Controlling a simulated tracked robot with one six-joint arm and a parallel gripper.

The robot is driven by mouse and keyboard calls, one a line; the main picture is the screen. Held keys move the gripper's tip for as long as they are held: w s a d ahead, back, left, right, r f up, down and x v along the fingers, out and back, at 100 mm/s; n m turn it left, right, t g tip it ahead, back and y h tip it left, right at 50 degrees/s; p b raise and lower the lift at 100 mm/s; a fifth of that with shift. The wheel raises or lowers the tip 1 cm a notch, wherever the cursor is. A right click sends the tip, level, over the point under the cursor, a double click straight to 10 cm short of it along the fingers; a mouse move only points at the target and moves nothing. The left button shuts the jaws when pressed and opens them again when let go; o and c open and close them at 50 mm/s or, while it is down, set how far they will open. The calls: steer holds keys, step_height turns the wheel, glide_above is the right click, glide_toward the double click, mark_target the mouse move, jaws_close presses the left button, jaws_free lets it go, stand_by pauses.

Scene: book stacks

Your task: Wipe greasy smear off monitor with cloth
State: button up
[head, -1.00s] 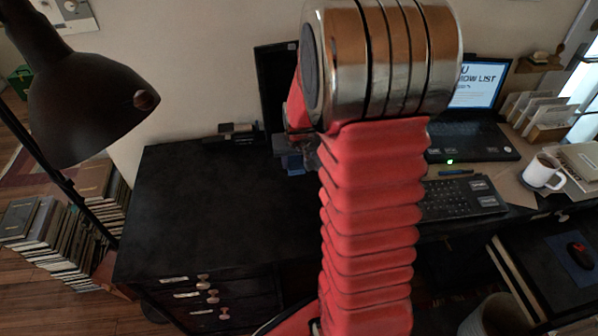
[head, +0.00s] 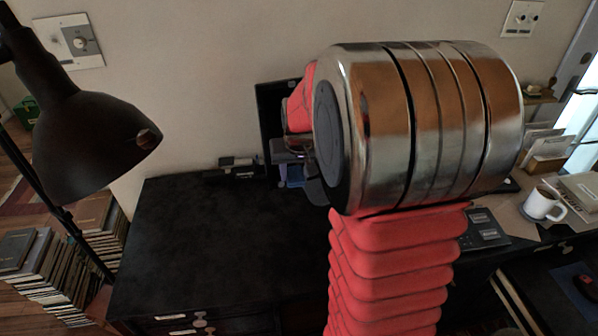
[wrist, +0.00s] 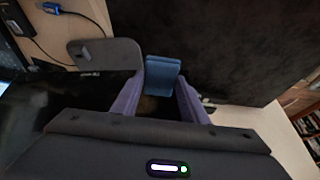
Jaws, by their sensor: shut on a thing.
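The monitor (head: 268,108) stands at the back of the black desk in the head view. Only its dark left part shows; my arm hides the rest, and I see no smear. My gripper (head: 292,168) is in front of its lower left part, mostly hidden by my arm. In the wrist view my gripper (wrist: 158,92) has its purple fingers shut on a folded blue cloth (wrist: 162,72). The cloth also shows as a small blue patch in the head view (head: 295,180). I cannot tell whether the cloth touches the monitor.
A dark lamp (head: 90,140) stands at the left, near stacked books (head: 45,265).

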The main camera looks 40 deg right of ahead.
steer(key=o, duration=0.5)
steer(key=shift+c, duration=1.6)
